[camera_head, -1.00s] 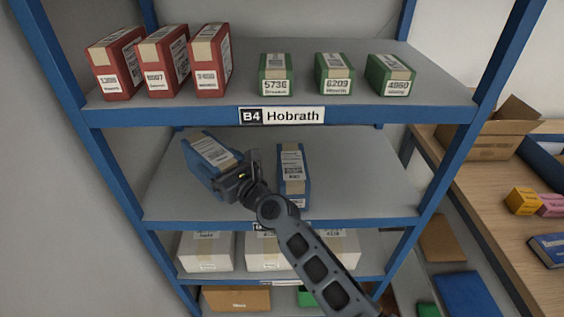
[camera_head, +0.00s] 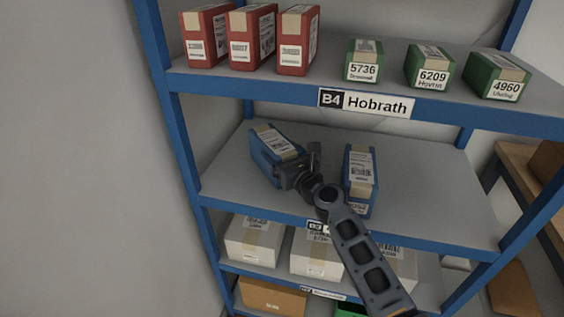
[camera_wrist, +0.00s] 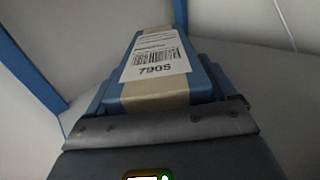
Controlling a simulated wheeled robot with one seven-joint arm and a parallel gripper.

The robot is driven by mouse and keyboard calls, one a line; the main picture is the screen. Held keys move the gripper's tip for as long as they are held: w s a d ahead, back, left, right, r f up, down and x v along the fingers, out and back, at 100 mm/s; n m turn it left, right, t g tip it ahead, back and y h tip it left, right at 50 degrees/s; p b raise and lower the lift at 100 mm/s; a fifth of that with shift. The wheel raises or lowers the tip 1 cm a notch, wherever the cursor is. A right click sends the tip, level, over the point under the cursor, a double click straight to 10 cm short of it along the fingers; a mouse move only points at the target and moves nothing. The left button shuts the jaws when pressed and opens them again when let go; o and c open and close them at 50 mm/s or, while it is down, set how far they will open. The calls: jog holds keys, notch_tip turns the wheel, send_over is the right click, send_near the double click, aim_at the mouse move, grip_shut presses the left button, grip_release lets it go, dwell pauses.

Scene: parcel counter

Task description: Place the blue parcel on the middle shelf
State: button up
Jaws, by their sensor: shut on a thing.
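My gripper (camera_head: 296,170) is shut on a blue parcel (camera_head: 270,147) at the left part of the middle shelf (camera_head: 425,190). The parcel has a tan tape band and a white label, and it sits at an angle to the shelf edge. In the wrist view the held parcel (camera_wrist: 160,60) fills the middle, its label reading 7905. I cannot tell if its underside touches the shelf. A second blue parcel (camera_head: 359,180) stands on the same shelf to the right, apart from the gripper. The fingertips are partly hidden by the gripper body.
Red parcels (camera_head: 250,38) and green parcels (camera_head: 432,66) stand on the shelf above, labelled B4 Hobrath (camera_head: 365,102). White boxes (camera_head: 253,242) fill the shelf below. A blue upright (camera_head: 163,100) bounds the left side. The middle shelf's right part is bare.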

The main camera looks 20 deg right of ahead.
jog(key=shift+f, duration=0.15)
jog(key=o, duration=1.3)
jog(key=shift+f, duration=0.1)
jog(key=shift+c, duration=0.2)
jog(key=shift+s+d+p, duration=0.2)
jog(key=shift+s+p, duration=0.05)
jog(key=shift+s, duration=1)
jog(key=shift+s+d+p, duration=0.2)
jog(key=shift+s, duration=1)
jog(key=shift+s+d+p, duration=0.2)
jog(key=shift+s+p, duration=0.05)
jog(key=shift+s, duration=1)
